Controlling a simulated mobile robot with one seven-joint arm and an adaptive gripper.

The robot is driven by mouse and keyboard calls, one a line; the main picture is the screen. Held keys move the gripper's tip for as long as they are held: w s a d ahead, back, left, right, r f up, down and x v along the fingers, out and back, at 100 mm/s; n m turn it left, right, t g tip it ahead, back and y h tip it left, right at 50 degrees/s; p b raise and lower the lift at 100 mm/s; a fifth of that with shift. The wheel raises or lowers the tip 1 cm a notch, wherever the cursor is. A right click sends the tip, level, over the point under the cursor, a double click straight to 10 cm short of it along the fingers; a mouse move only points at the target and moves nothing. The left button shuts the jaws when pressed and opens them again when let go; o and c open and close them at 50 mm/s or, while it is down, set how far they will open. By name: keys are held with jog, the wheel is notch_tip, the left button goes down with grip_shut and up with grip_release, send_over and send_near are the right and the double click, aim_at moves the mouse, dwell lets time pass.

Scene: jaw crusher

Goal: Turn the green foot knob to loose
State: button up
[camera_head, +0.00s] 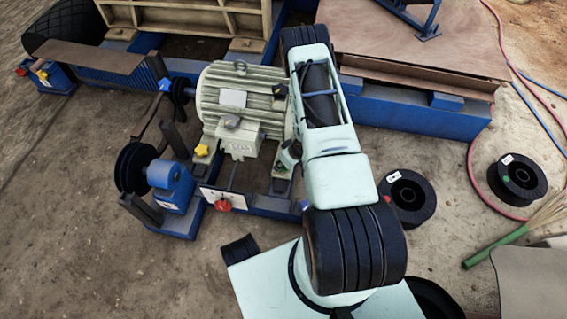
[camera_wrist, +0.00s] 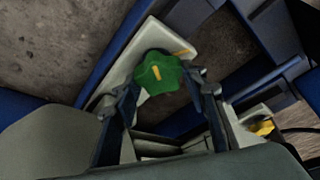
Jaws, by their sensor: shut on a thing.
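The green foot knob (camera_wrist: 158,72) is a lobed knob on a pale motor foot plate (camera_wrist: 118,72), seen in the wrist view. A short yellow pointer line shows on its face, and a yellow-orange mark lies on the plate to its upper right. My gripper (camera_wrist: 164,92) has one finger on each side of the knob and is shut on it. In the head view my gripper (camera_head: 286,160) is down at the right foot of the cream motor (camera_head: 240,95); my arm and gripper hide most of the knob there.
A yellow knob (camera_head: 201,150) sits at the motor's left foot, and a red knob (camera_head: 223,205) on a white plate in front. Blue frame rails (camera_head: 270,207) surround the motor. A belt pulley (camera_head: 135,167) stands left. Black spools (camera_head: 407,196) lie on open ground at the right.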

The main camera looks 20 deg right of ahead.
jog(key=shift+d+n+y, duration=0.15)
jog(key=shift+n+y, duration=0.25)
jog(key=shift+n, duration=0.8)
jog(key=shift+g, duration=0.4)
jog(key=o, duration=1.2)
jog(key=shift+c, duration=0.2)
jog(key=v, duration=0.5)
jog(key=shift+s+d, duration=0.25)
jog(key=shift+s, duration=0.05)
jog(key=s+d, duration=0.6)
jog(key=s, duration=0.3)
jog(key=shift+s, duration=0.3)
